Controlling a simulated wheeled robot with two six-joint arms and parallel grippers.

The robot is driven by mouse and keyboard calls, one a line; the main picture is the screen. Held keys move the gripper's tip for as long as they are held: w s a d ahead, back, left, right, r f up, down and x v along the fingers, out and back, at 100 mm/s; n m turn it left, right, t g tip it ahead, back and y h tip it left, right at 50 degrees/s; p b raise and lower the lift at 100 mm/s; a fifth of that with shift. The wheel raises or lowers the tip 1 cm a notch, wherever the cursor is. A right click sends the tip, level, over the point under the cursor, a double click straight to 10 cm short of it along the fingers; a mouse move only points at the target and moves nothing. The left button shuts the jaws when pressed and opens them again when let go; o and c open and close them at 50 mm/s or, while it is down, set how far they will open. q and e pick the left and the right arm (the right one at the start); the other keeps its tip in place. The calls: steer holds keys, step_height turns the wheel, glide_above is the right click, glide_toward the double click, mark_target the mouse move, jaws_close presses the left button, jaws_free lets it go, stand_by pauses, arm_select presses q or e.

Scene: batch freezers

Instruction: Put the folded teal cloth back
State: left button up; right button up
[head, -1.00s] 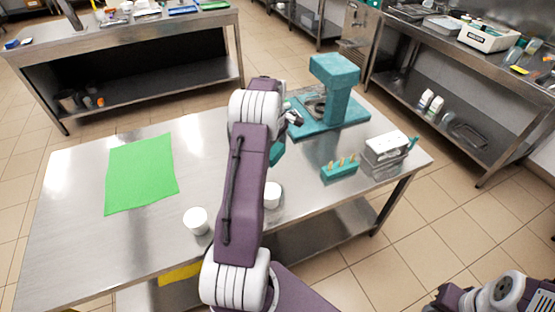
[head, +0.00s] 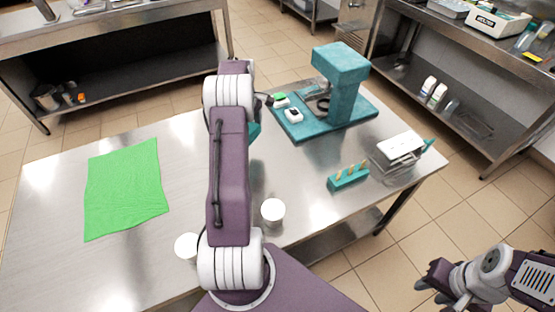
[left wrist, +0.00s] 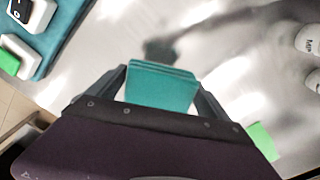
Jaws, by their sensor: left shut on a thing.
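The folded teal cloth (left wrist: 160,88) is a layered block between the two dark fingers of my left gripper (left wrist: 160,82) in the left wrist view. The gripper is shut on it and holds it over the steel table (head: 120,270). In the head view my own left arm hides most of this gripper; a bit of the teal cloth (head: 254,131) shows at the arm's right edge. My right gripper (head: 432,282) is at the lower right, off the table, empty, its dark fingers apart.
A green sheet (head: 127,187) lies on the table's left. Two white cups (head: 273,212) stand near the front. A teal stand (head: 340,92) with small devices on its base is at the back right, with a teal rack (head: 348,177) and a metal box (head: 398,150) nearer.

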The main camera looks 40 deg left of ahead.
arm_select(q)
steer(key=w+d+r+m+p, duration=0.1)
steer(key=w+d+m, duration=0.2)
steer(key=d, duration=0.8)
steer(key=w+d+r+m+p, duration=0.15)
steer(key=d+m, duration=0.25)
steer(key=d, duration=0.7)
glide_above(279, 162)
step_height(279, 162, down, 8)
steer(key=shift+r, duration=0.25)
step_height(279, 162, down, 3)
steer(key=shift+s+f+p, duration=0.1)
steer(key=shift+f+p, duration=0.05)
steer(key=shift+p, duration=0.3)
steer(key=shift+f, duration=0.4)
steer(key=shift+f, duration=0.1)
steer(key=o, duration=1.3)
